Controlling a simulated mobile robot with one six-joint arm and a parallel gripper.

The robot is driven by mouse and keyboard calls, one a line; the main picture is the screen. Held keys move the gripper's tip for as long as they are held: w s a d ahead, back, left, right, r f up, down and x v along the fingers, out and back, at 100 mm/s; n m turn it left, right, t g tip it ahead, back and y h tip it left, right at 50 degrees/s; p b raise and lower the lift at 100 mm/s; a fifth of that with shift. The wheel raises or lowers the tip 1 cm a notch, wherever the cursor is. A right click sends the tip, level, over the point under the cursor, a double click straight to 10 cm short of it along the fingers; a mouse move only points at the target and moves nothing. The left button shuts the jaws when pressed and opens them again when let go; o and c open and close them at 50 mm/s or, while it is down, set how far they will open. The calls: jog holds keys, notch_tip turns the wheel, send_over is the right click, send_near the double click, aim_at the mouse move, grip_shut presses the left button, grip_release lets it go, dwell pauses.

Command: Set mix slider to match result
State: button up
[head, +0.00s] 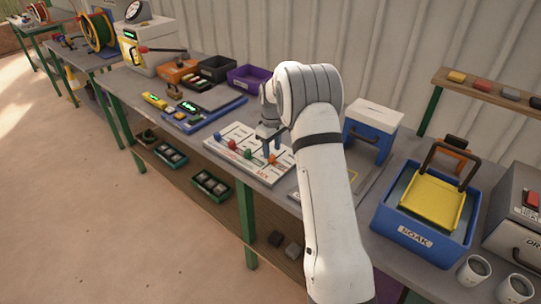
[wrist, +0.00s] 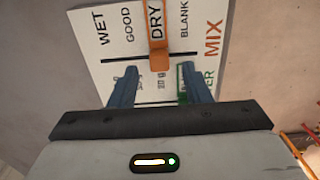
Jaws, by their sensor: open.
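The white slider board (head: 233,133) lies on the bench below my gripper (head: 268,142). Several coloured knobs stand on it, among them an orange one (head: 272,158) near my fingers. In the wrist view the board (wrist: 112,75) reads WET, GOOD, DRY, BLANK, with MIX in orange at the right. The orange slider (wrist: 158,60) has an orange strip over the DRY label. My gripper (wrist: 161,84) is open; its blue fingers straddle the orange slider's line with a gap on each side. Part of a green label is hidden by the right finger.
A blue SOAK tub (head: 415,240) with a yellow basket stands to the right. A blue tray device (head: 205,112) with a green display lies left of the board. White cups (head: 474,270) stand at the front right.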

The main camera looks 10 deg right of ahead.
aim_at(272, 156)
jog(key=shift+r, duration=2.3)
jog(key=shift+s+r, duration=0.2)
jog(key=shift+r, duration=0.15)
jog(key=s+a+r+m+t, duration=0.1)
jog(key=s+r+m, duration=0.1)
jog(key=s+r, duration=0.55)
jog(key=s+a+r+m+t, duration=0.15)
jog(key=s+r, duration=0.35)
jog(key=s, duration=0.5)
jog(key=s+a+f+m, duration=0.1)
jog(key=s+a+m, duration=0.1)
jog(key=s, duration=1.9)
jog(key=shift+s+f+m+t, duration=0.25)
jog(key=shift+m+t, duration=0.1)
jog(key=shift+m, duration=0.5)
